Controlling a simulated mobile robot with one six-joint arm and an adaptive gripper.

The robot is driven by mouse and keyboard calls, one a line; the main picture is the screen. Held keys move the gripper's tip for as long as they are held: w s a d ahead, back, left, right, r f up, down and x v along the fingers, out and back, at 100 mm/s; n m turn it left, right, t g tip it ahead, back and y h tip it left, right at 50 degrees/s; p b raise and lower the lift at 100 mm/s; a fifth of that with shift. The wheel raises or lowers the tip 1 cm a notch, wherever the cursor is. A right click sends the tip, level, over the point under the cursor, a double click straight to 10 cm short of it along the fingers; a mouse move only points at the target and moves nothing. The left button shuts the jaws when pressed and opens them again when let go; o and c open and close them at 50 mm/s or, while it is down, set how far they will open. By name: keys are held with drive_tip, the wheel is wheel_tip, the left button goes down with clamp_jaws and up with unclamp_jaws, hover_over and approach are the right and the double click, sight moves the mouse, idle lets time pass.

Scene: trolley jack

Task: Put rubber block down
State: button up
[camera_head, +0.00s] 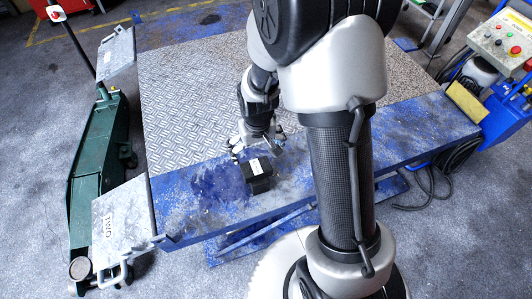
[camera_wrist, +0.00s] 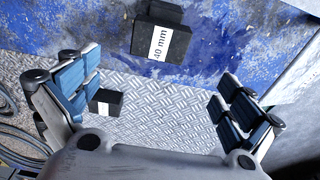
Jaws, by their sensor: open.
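A black rubber block (camera_head: 258,170) rests on the blue front edge of the lift platform. In the wrist view this block (camera_wrist: 161,40) carries a white "40 mm" label and sits at the top, beyond my fingertips. A second, smaller-looking black block (camera_wrist: 104,101) with a pale label lies on the diamond-plate surface, near my left finger in the picture. I cannot make it out in the head view. My gripper (camera_head: 262,144) is just behind the 40 mm block. In the wrist view my gripper (camera_wrist: 160,97) is wide open, with nothing held between its fingers.
The lift platform (camera_head: 190,90) has a patterned metal top. A flap marked "TWO" (camera_head: 121,222) sticks out at its left corner. A green trolley jack (camera_head: 95,160) stands along the left side. A control box (camera_head: 503,42) and blue unit are at the right, with black cables (camera_head: 440,190) on the floor.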

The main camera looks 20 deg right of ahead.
drive_tip(key=s+r+t, duration=0.1)
drive_tip(key=s+r, duration=0.3)
drive_tip(key=r, duration=0.5)
drive_tip(key=s+r+t, duration=0.1)
drive_tip(key=s+r, duration=0.3)
drive_tip(key=r, duration=0.5)
drive_tip(key=s+r+t, duration=0.1)
drive_tip(key=s+r, duration=0.6)
drive_tip(key=s, duration=0.5)
drive_tip(key=shift+w, duration=0.1)
